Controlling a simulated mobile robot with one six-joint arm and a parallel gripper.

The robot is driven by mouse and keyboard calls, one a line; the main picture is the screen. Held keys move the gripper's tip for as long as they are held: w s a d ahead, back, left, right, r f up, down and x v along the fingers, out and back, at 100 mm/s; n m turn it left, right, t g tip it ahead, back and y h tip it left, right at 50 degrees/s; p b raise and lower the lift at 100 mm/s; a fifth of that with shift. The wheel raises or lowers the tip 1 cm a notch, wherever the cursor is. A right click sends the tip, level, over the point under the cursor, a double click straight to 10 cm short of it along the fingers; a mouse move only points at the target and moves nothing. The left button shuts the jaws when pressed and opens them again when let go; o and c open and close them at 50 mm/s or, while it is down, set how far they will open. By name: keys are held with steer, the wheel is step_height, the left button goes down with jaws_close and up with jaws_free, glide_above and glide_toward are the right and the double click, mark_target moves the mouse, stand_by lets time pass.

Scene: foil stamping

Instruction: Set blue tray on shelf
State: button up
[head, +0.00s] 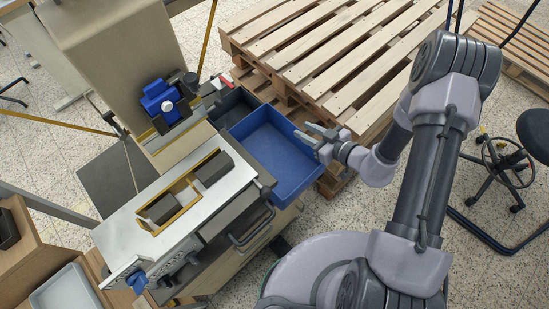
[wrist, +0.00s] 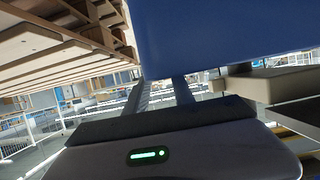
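The blue tray (head: 268,146) is an empty open box just right of the machine, in front of the pallets. My gripper (head: 315,137) is at the tray's right side, with its fingers near the rim. In the wrist view the blue tray (wrist: 225,35) fills the upper right as a large plain surface. My fingers (wrist: 162,92) stand apart there, with a gap between them, and their tips reach the tray's lower edge. Whether they touch it is unclear. What supports the tray is hidden, and I cannot tell which surface is the shelf.
The stamping machine (head: 130,235) stands at left, with a blue unit (head: 163,102) on it. A dark tray (head: 233,108) sits just behind the blue tray. Stacked pallets (head: 320,50) fill the back. A grey tray (head: 66,291) lies at lower left. A stool (head: 535,130) is at right.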

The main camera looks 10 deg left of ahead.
mark_target(297, 128)
steer(key=x, duration=0.1)
steer(key=b+x, duration=0.1)
steer(key=x, duration=0.1)
steer(key=shift+s+a+f, duration=0.1)
steer(key=shift+a+f, duration=0.25)
steer(key=shift+a, duration=0.15)
steer(key=shift+r, duration=0.1)
jaws_close()
stand_by(0.8)
